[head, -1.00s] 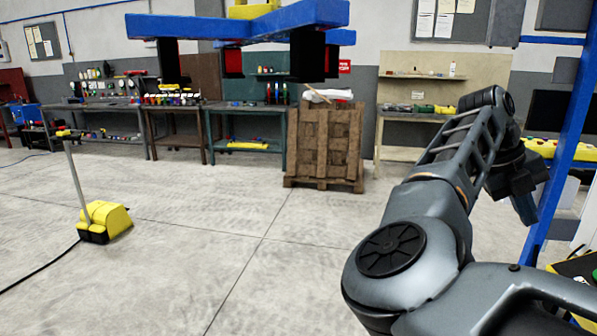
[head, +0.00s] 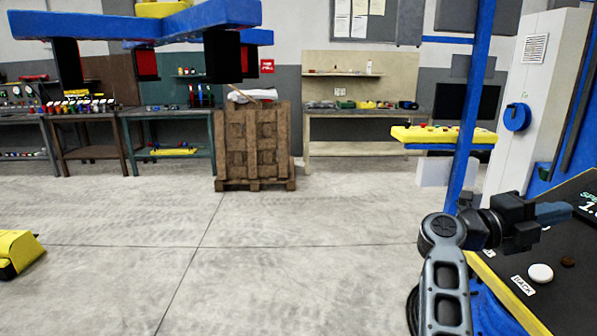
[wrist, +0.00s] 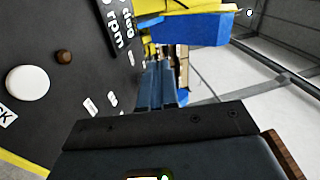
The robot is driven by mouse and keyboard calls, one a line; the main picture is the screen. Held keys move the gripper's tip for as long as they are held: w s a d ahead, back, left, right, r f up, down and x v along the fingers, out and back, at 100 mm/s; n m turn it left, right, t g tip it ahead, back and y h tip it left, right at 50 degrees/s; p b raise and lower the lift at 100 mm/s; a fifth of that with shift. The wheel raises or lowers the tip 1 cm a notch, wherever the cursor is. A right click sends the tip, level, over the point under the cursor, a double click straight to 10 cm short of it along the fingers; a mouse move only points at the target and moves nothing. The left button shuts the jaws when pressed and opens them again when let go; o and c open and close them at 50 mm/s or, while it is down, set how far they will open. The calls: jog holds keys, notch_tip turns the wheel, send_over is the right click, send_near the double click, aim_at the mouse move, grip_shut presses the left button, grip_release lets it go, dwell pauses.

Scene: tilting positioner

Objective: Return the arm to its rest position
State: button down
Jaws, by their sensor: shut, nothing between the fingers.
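My arm shows at the lower right of the head view, folded upward with its forearm bent to the right. My gripper (head: 553,213) points right, above the near edge of a dark control panel (head: 513,268). In the wrist view my gripper's fingers (wrist: 162,85) lie together, shut with nothing between them. The panel's dark face (wrist: 50,110) fills the left of the wrist view, with a white round button (wrist: 27,83) and a small brown knob (wrist: 64,57). The gripper appears apart from the panel, though the exact gap is hard to tell.
A blue post (head: 472,110) carries a yellow button box (head: 443,135) behind my arm. A blue positioner frame (head: 190,22) hangs at upper left. A wooden crate stack (head: 255,145) stands on a pallet at the back. A yellow pedal (head: 17,252) lies at left. The middle floor is clear.

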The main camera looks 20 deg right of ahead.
jog(key=s+a+f+n+t+y, duration=0.25)
jog(key=a+n+t, duration=0.35)
jog(key=n+t, duration=0.45)
jog(key=s+a+f+n+t+y, duration=0.2)
jog(key=s+a+n+t+y, duration=0.3)
jog(key=n+t, duration=0.55)
jog(key=s+a+f+n+t+y, duration=0.1)
jog(key=s+a+f+n+t, duration=0.2)
jog(key=a+n+t, duration=0.55)
jog(key=s+a+f+n+g+y, duration=0.4)
jog(key=s+a, duration=0.3)
jog(key=s, duration=0.3)
jog(key=s+a+f+n+g+y, duration=0.4)
jog(key=s+a+y, duration=0.3)
jog(key=s, duration=0.3)
jog(key=shift+s+a+f+n, duration=0.25)
jog(key=shift+a+f+n, duration=0.4)
jog(key=shift+n, duration=0.2)
jog(key=shift+d, duration=0.1)
